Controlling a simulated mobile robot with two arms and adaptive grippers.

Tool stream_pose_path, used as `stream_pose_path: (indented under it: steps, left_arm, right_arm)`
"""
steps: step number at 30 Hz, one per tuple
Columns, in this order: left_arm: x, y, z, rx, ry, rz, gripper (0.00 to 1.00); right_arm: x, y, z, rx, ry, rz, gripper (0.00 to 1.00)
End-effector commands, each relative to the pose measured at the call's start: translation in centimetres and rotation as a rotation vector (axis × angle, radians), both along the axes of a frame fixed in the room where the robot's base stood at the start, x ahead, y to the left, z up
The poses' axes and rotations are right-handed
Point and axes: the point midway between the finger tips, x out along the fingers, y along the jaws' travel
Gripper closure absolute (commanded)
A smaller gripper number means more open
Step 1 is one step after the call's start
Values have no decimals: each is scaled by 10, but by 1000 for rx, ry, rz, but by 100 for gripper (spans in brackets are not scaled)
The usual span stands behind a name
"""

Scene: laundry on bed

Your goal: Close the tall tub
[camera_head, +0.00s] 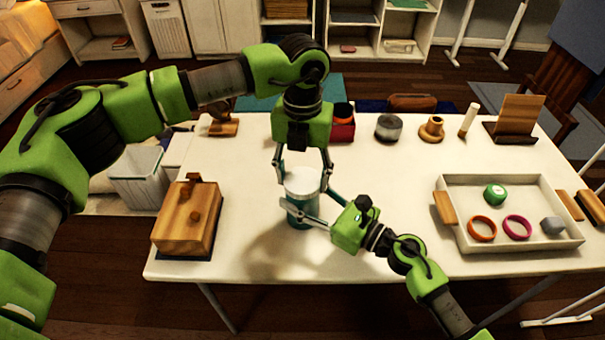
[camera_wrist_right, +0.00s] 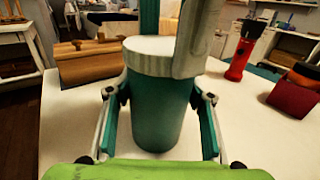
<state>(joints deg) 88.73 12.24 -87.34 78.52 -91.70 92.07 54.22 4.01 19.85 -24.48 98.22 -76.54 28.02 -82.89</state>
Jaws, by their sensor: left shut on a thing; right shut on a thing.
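The tall tub (camera_head: 297,212) is a teal cylinder standing upright on the white table. It also shows in the right wrist view (camera_wrist_right: 155,115). A white ribbed lid (camera_head: 302,181) sits on its top and looks level; I cannot tell whether it is fully seated. My left gripper (camera_head: 303,183) comes from above and is shut on the lid, with one finger across the lid's side in the right wrist view. My right gripper (camera_head: 311,208) comes from the front right and is shut on the tub's body, one finger on each side.
A wooden box (camera_head: 185,228) stands to the left. A white tray (camera_head: 462,217) with rings and other small items is at the right. A red box (camera_head: 342,130), a grey jar (camera_head: 388,127) and wooden pieces line the back edge. The table around the tub is clear.

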Motion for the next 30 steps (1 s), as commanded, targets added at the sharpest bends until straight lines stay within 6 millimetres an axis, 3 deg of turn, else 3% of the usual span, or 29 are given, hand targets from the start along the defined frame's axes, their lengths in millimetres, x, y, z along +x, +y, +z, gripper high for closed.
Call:
stream_pose_path:
  steps: [21,24,29,30]
  left_arm:
    - [0,1,-1,-1,1,-1478,72]
    - [1,1,-1,0,0,-1628,72]
    - [1,1,-1,0,0,-1625,72]
    - [1,1,-1,0,0,-1624,36]
  right_arm:
    - [0,0,0,0,0,1,100]
    - [0,0,0,0,0,1,100]
    - [0,0,0,0,0,1,100]
    - [0,0,0,0,0,1,100]
